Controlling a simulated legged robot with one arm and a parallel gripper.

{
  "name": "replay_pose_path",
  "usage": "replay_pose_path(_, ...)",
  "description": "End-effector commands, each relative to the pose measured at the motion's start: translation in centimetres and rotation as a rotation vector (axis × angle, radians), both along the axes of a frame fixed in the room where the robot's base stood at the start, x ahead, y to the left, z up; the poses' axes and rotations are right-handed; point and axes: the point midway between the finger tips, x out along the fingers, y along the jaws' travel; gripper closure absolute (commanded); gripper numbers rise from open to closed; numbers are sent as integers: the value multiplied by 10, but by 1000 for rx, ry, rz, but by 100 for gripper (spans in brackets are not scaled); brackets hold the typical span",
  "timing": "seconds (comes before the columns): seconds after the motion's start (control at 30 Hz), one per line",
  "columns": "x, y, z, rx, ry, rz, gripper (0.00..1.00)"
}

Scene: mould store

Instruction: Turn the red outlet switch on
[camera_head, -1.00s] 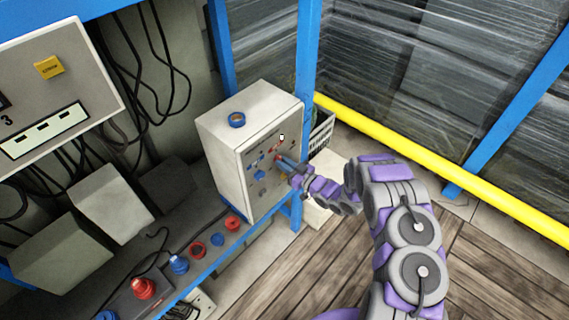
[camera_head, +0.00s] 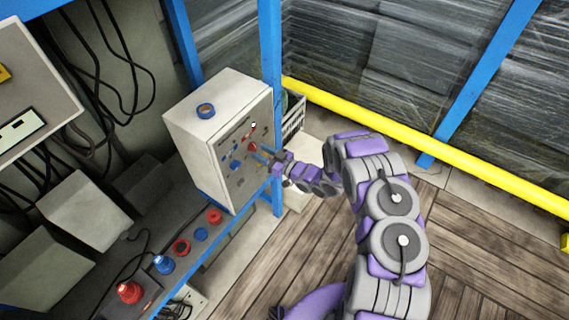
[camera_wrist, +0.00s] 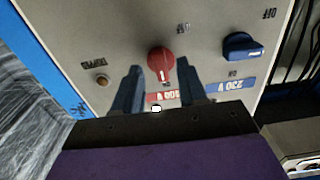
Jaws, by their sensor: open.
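The red outlet switch (camera_wrist: 161,62) is a round red knob on the grey box face, above a red-edged label in the wrist view. In the head view the red switch (camera_head: 253,147) shows on the box's front face. My gripper (camera_wrist: 158,70) is open, with one dark finger on each side of the red knob; I cannot tell whether either touches it. In the head view my gripper (camera_head: 262,156) is at the box face, partly hiding it. A blue switch (camera_wrist: 243,46) sits right of the red one in the wrist view.
Red and blue sockets (camera_head: 181,247) line the shelf. A yellow rail (camera_head: 390,125) runs behind; wooden floor lies right.

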Motion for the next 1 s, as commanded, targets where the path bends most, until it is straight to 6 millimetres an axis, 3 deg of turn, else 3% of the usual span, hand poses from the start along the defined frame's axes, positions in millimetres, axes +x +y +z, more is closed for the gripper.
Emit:
replay_pose_path(0.6, -77, -101, 0, 1, 2, -4, 58)
replay_pose_path(1.0, -95, -123, -1, 1, 1, -1, 58)
